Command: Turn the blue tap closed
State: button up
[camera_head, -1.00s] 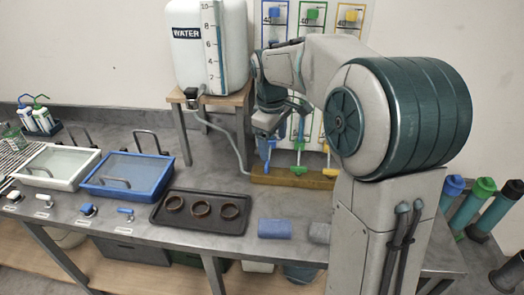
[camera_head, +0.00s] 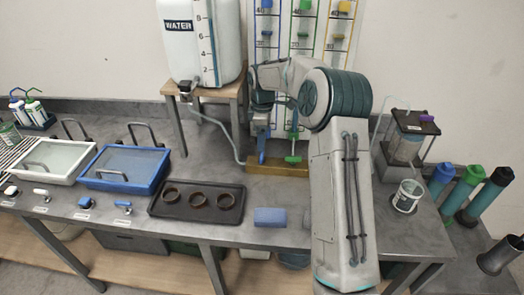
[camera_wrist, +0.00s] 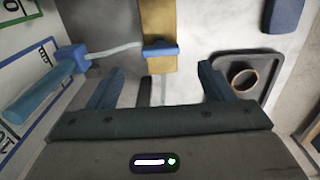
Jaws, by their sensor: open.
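The blue tap's handle (camera_wrist: 161,49) lies across a brass-coloured bar in the wrist view, beyond my fingertips and roughly centred between them. In the head view, a blue piece that looks like this handle (camera_head: 261,157) shows just below my gripper (camera_head: 261,128), partly hidden by it. My gripper also shows in the wrist view (camera_wrist: 158,82), with its two fingers wide apart and nothing between them. The fingers look apart from the handle. A clear hose runs from the tap to a blue cylinder (camera_wrist: 45,92) at the left.
A green tap handle (camera_head: 293,159) sits on the same brass bar (camera_head: 277,169), close to the right. A water tank (camera_head: 200,42) stands on a wooden stand at the left. A dark tray (camera_head: 197,203) with several rings and a blue block (camera_head: 270,217) lie nearer the front.

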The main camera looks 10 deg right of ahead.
aim_at(263, 154)
notch_tip(263, 154, down, 7)
jog(key=shift+f+p, duration=0.2)
jog(key=shift+p, duration=0.35)
jog(key=c, duration=1)
